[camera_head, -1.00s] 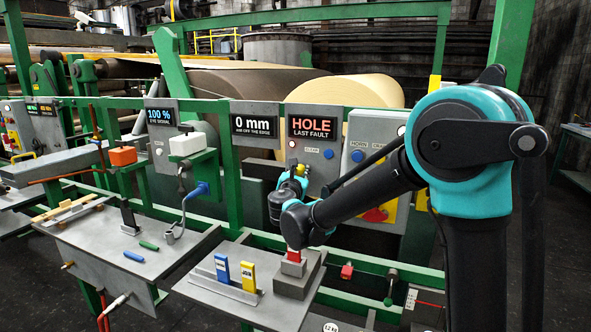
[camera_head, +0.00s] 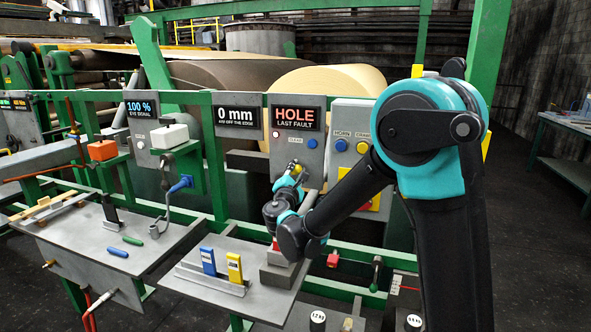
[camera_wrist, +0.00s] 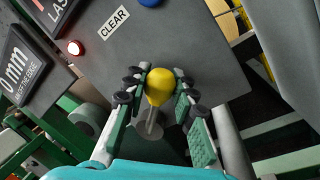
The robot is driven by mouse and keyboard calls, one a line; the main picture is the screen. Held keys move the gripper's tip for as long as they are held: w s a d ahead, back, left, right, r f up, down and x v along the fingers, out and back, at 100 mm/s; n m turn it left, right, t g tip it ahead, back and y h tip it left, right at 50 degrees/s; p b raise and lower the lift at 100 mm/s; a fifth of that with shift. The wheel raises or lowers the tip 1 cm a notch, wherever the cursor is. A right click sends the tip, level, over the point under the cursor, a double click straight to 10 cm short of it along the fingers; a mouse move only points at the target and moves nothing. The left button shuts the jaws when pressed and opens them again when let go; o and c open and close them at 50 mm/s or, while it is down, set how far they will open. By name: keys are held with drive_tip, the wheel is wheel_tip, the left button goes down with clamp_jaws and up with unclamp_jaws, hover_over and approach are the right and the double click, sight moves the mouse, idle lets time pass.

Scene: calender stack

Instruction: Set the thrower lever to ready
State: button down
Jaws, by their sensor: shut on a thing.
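A lever with a yellow ball knob (camera_wrist: 158,86) and a short pale metal stem stands out from the grey panel below the CLEAR label in the wrist view. No label naming it the thrower lever or marking its positions can be read. My gripper (camera_wrist: 160,88) has its fingers closed around the knob, one on each side. In the head view my gripper (camera_head: 288,180) is at the panel under the HOLE LAST FAULT display, with the knob (camera_head: 298,168) small and partly covered at its tip.
The HOLE display (camera_head: 297,118) and a lit red lamp (camera_wrist: 75,47) are close to my gripper. A grey control box (camera_head: 350,150) with buttons stands just right. A shelf (camera_head: 215,290) with blue and yellow tools is below. Green frame rails cross beneath the panel.

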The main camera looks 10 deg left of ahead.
drive_tip(key=shift+d+f, duration=0.1)
idle(0.3)
drive_tip(key=c, duration=1.2)
unclamp_jaws()
drive_tip(key=shift+s, duration=0.1)
drive_tip(key=s+f, duration=0.1)
drive_tip(key=s, duration=1)
drive_tip(key=shift+s+f, duration=0.4)
